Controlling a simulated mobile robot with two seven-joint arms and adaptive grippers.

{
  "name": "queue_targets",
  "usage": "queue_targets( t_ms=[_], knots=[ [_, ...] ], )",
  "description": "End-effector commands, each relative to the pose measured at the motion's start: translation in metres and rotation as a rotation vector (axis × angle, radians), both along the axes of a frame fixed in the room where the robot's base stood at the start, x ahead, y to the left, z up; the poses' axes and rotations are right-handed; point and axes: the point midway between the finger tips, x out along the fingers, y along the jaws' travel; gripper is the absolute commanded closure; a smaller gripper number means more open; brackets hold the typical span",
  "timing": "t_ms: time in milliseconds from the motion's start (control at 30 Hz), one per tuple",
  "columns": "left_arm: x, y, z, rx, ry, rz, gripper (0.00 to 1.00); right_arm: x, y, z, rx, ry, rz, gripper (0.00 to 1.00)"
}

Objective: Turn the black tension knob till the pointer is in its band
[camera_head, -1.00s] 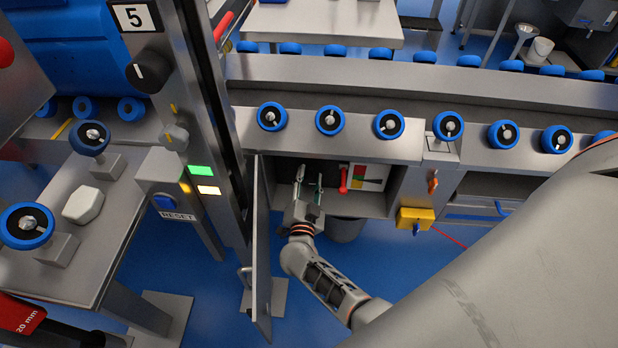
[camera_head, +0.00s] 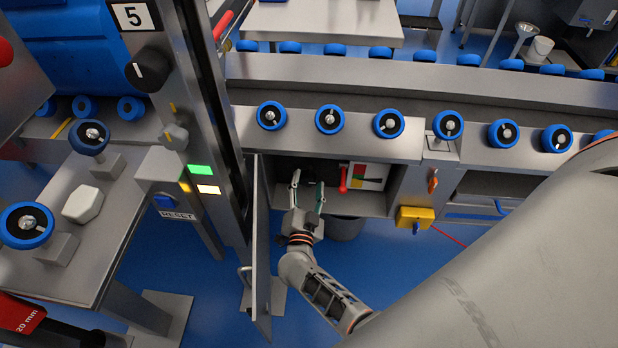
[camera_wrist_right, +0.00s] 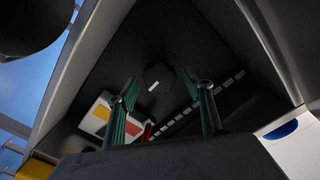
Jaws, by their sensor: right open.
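A black knob (camera_wrist_right: 158,78) with a short white mark sits on the dark inner wall of the open cabinet in the right wrist view; I cannot make it out in the head view. A gauge plate (camera_head: 373,177) with red, yellow and green fields is inside the cabinet; it also shows in the right wrist view (camera_wrist_right: 103,120). Its pointer is too small to read surely. My right gripper (camera_head: 308,180) is open and empty at the cabinet mouth. In the wrist view its fingers (camera_wrist_right: 167,84) stand either side of the knob, apparently short of it. My left gripper is out of view.
The cabinet door (camera_head: 261,245) stands open just left of my right arm. A red handle (camera_head: 343,179) is beside the gauge. A conveyor (camera_head: 420,85) with blue rollers runs above. Another black knob (camera_head: 148,70) is on the column below a "5" sign. A yellow box (camera_head: 415,216) is to the right.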

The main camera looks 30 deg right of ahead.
Motion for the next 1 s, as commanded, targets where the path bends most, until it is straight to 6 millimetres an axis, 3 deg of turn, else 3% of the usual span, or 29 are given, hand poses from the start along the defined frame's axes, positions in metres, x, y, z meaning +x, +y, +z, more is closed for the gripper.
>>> queue_targets(
  t_ms=[200,400,833,1000],
  knots=[
    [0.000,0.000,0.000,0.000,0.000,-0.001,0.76,-0.027,0.021,-0.001,0.003,0.001,0.000,0.49],
    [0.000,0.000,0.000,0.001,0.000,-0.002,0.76,-0.041,0.032,-0.002,0.005,0.004,0.000,0.49],
    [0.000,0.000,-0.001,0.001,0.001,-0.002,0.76,-0.043,0.033,-0.002,0.005,0.004,0.000,0.49],
    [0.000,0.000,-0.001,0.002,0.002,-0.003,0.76,-0.032,0.024,-0.002,0.004,0.004,-0.002,0.49]
  ],
)
